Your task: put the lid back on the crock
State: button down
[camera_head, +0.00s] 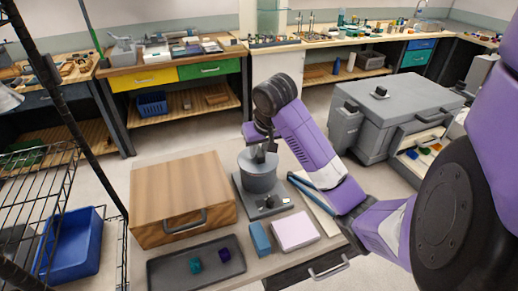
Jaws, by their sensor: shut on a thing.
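The grey crock (260,182) stands upright on a dark base plate on the table in front of me, right of the wooden box. My gripper (259,151) points down over the crock and is shut on the lid (246,161), a grey disc at the crock's top. The lid looks about level and centred over the crock. I cannot tell whether it rests on the rim or hangs just above it. My gripper hides part of the lid and its knob.
The wooden box (182,195) stands close on the left. In front are a dark tray (168,272) with two small blocks, a blue box (260,239) and a pale pink box (295,231). A blue bar (312,192) lies right of the crock, under my arm.

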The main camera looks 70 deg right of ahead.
aim_at(263, 166)
jog(key=shift+f+b, duration=0.4)
jog(key=shift+f, duration=0.2)
jog(key=c, duration=1.5)
grip_release()
jog(key=shift+r, duration=0.1)
jog(key=p+v, duration=0.8)
jog(key=v, duration=0.3)
